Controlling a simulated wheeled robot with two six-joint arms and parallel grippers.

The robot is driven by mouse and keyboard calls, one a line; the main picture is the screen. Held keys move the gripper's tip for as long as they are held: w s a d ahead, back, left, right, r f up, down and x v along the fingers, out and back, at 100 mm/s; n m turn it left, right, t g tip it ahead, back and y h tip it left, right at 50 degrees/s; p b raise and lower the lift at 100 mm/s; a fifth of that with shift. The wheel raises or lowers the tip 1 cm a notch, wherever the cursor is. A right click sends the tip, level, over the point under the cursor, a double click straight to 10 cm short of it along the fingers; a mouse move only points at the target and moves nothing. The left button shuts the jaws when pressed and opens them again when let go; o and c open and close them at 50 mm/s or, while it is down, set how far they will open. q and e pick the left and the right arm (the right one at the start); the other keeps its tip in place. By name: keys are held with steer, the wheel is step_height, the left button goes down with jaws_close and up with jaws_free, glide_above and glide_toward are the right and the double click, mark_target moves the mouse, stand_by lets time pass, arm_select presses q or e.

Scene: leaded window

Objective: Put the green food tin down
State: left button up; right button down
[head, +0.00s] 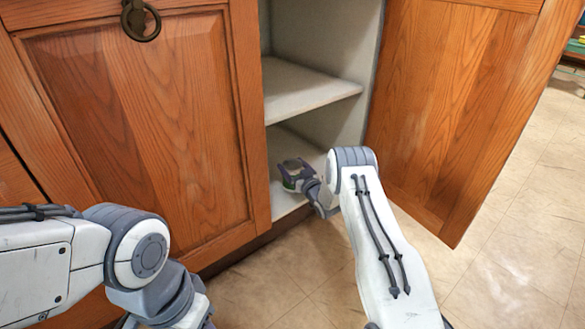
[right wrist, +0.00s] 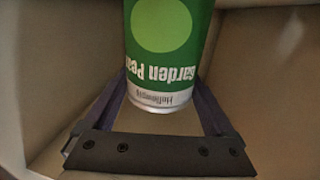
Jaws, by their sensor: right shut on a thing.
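The green food tin (right wrist: 170,65) has a pale green disc and a white lower band, with lettering that reads "Garden Pea" upside down in the right wrist view. My right gripper (right wrist: 160,98) is shut on it, one finger on each side. In the head view the right gripper (head: 293,174) is inside the open cupboard, low down near its floor (head: 282,201). The tin is mostly hidden there, with a bit of green showing. I cannot tell whether the tin touches the cupboard floor. My left arm shows at the lower left, but its gripper is out of frame.
A pale shelf (head: 305,90) crosses the cupboard above the right gripper. The open wooden door (head: 450,100) stands to the right, and a closed door (head: 140,120) with a ring handle (head: 141,20) is on the left. The tiled floor (head: 500,260) at right is clear.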

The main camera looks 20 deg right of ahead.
steer(key=shift+f, duration=0.1)
jaws_free()
steer(key=shift+s+r+p, duration=0.2)
steer(key=shift+s+p, duration=0.1)
steer(key=shift+p, duration=0.05)
steer(key=s+d+p, duration=0.1)
steer(key=s+p, duration=0.5)
steer(key=s, duration=0.5)
steer(key=shift+s+d, duration=0.15)
steer(key=shift+d, duration=0.25)
steer(key=shift+f, duration=0.1)
